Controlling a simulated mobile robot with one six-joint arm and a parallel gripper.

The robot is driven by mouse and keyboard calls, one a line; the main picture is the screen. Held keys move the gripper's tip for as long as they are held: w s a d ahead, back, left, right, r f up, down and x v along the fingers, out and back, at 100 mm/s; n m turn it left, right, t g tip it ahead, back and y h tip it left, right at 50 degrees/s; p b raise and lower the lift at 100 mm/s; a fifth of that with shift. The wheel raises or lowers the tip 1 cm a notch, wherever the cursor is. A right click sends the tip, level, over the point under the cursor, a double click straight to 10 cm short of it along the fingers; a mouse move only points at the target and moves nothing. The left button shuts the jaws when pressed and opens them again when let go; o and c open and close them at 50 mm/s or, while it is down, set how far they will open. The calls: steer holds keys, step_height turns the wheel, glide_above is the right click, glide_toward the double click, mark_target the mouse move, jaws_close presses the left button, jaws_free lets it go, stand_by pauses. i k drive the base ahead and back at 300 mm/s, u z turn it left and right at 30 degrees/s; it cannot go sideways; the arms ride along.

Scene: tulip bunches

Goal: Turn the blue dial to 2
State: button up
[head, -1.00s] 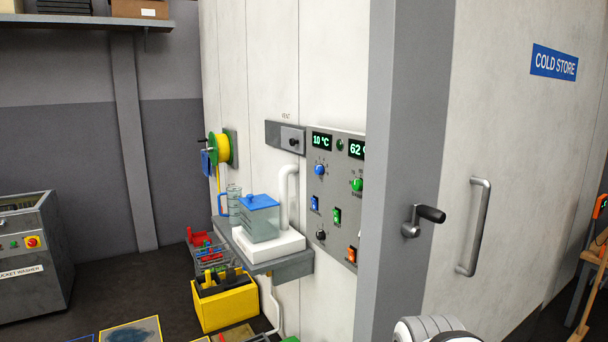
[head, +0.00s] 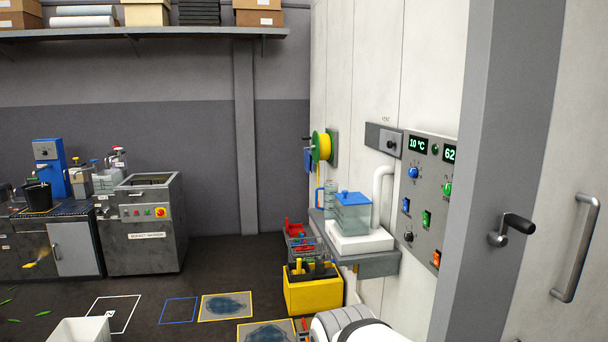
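The blue dial (head: 413,172) is a small round knob on the grey control panel (head: 425,150) on the white wall, in the right half of the head view. My gripper is not in view; only a white rounded part of my own body shows at the bottom edge.
A grey shelf (head: 378,266) with a blue-lidded tank (head: 352,212) and a white pipe juts out left of the panel. A door frame with a black-handled lever (head: 510,229) stands to its right. A yellow crate (head: 313,294) is on the floor.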

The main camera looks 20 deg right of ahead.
mark_target(412, 172)
steer(key=u, duration=1.5)
steer(key=i, duration=2.15)
steer(key=z, duration=3.05)
steer(key=i, duration=1)
